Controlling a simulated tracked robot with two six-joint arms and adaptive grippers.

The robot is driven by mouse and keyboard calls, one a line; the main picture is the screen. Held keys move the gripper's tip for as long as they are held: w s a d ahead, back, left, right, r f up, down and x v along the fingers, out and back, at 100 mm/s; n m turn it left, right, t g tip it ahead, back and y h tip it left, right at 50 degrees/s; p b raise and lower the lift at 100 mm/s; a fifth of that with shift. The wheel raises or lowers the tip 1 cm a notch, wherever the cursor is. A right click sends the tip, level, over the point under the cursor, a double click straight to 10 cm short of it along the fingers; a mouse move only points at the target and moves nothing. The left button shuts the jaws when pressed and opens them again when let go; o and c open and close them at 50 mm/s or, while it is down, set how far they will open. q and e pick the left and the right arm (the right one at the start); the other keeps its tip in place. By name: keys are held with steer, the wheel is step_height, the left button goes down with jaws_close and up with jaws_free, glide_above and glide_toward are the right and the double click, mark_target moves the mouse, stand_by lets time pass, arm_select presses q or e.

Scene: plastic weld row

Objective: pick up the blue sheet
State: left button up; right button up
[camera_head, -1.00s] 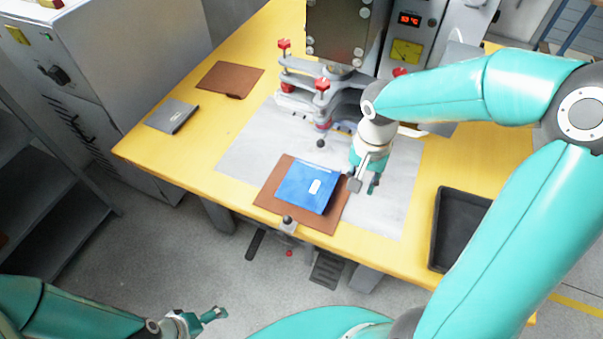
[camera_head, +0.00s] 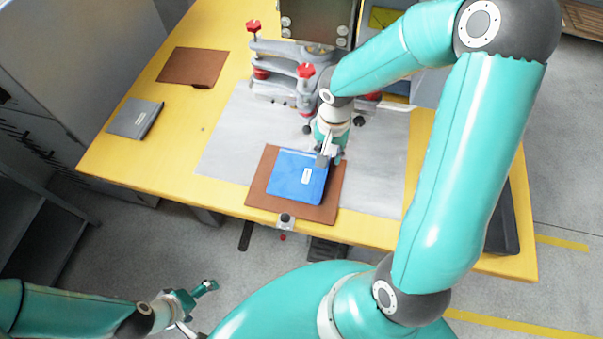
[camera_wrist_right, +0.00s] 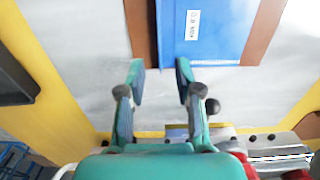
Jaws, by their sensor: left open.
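The blue sheet (camera_head: 297,180), with a small white label, lies flat on a brown board (camera_head: 262,198) near the table's front edge. The sheet also shows at the top of the right wrist view (camera_wrist_right: 222,30). My right gripper (camera_head: 330,160) is at the sheet's upper right corner. In the wrist view its fingers (camera_wrist_right: 160,66) are spread with nothing between them; one tip overlaps the sheet's near edge, the other is beside it. I cannot tell whether they touch it. My left gripper (camera_head: 200,305) is open and empty, low in front of the table.
A welding machine with red knobs (camera_head: 305,71) stands behind the sheet. A brown sheet (camera_head: 192,67) and a grey folder (camera_head: 134,119) lie at the table's left. A black tray (camera_head: 503,225) is at the right, partly behind my arm. The grey mat (camera_head: 225,150) has clear room.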

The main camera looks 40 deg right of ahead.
mark_target(327, 172)
step_height(327, 172, down, 9)
steer(key=shift+d, duration=0.15)
jaws_close()
stand_by(0.5)
